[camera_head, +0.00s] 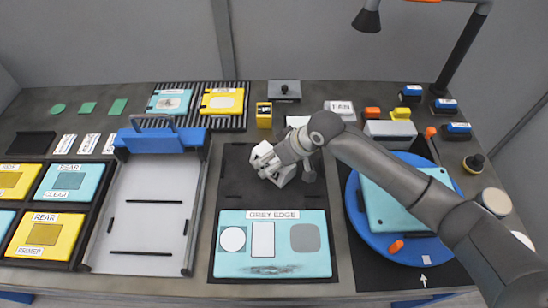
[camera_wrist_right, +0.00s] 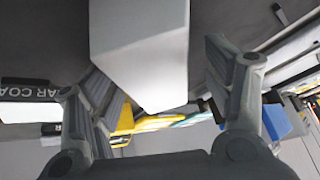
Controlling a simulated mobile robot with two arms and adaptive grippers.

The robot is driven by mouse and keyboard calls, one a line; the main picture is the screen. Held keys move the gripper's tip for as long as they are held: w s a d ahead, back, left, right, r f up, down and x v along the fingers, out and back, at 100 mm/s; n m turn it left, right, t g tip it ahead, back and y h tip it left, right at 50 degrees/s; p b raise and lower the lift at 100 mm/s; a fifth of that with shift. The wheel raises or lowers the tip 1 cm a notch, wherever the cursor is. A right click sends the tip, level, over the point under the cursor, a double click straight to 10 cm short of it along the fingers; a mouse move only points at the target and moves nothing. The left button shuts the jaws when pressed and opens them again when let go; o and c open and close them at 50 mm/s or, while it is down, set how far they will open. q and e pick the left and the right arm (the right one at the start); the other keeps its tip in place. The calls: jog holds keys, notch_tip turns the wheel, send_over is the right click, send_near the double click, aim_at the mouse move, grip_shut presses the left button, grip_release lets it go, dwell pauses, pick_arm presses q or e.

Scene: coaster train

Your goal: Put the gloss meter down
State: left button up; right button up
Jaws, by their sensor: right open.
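A pale white-grey block, which looks like the gloss meter (camera_head: 262,156), is on or just above the dark pad (camera_head: 236,184) behind the teal GREY EDGE panel (camera_head: 272,265). My right gripper (camera_head: 285,166) is at it and hides part of it. In the right wrist view, the pale block (camera_wrist_right: 140,50) lies between the two spread fingers of my right gripper (camera_wrist_right: 165,85). The fingers are open, with a gap beside the block on the right. I cannot tell whether the block touches the pad. My left gripper is not in view.
A blue turntable (camera_head: 358,228) with a teal panel is at the right, under my right arm. A grey tray with a blue clamp (camera_head: 160,140) stands at the left. Yellow and teal panels (camera_head: 40,238) fill a rack at far left. Small blocks and bottles line the back right.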

jog(key=shift+r, duration=0.1)
jog(key=b+v, duration=0.1)
jog(key=v, duration=1.1)
jog(key=shift+r, duration=0.15)
